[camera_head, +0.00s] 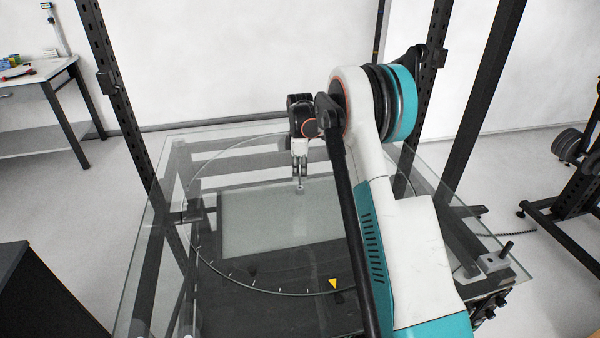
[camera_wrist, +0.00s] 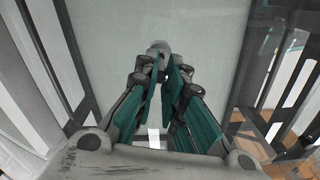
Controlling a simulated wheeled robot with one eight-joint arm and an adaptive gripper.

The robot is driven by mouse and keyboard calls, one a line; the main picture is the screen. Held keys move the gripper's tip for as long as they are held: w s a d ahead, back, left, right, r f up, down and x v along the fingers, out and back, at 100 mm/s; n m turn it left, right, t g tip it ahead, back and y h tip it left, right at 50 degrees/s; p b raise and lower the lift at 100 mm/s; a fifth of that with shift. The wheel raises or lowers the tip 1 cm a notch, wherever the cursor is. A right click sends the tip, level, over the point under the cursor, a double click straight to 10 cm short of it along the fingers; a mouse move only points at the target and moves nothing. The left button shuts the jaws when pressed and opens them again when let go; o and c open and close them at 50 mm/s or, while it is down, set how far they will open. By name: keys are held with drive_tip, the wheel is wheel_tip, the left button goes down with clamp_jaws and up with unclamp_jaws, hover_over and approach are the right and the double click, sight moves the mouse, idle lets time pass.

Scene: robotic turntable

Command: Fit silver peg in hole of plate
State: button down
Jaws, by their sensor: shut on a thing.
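My gripper (camera_head: 300,172) points down over the far part of a pale grey rectangular plate (camera_head: 265,225) at the glass table. It is shut on the small silver peg (camera_head: 300,188), which shows just below the fingers. In the wrist view the fingertips (camera_wrist: 165,70) are close together, and the peg's rounded grey end (camera_wrist: 160,46) shows just beyond them. The plate (camera_wrist: 110,35) fills the background there. I cannot make out a hole in either view, and I cannot tell whether the peg touches the plate.
The glass table (camera_head: 150,260) has a round marked ring and a yellow triangle marker (camera_head: 333,283). Dark frame posts (camera_head: 115,110) rise at both sides. A workbench (camera_head: 45,75) stands back left, a dark cabinet (camera_head: 40,295) front left, and a weight rack (camera_head: 570,190) at right.

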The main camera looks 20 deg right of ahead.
sight(300, 174)
drive_tip(key=shift+f+b, duration=0.8)
drive_tip(key=shift+f, duration=0.7)
drive_tip(key=c, duration=1.6)
unclamp_jaws()
wheel_tip(300, 174, up, 12)
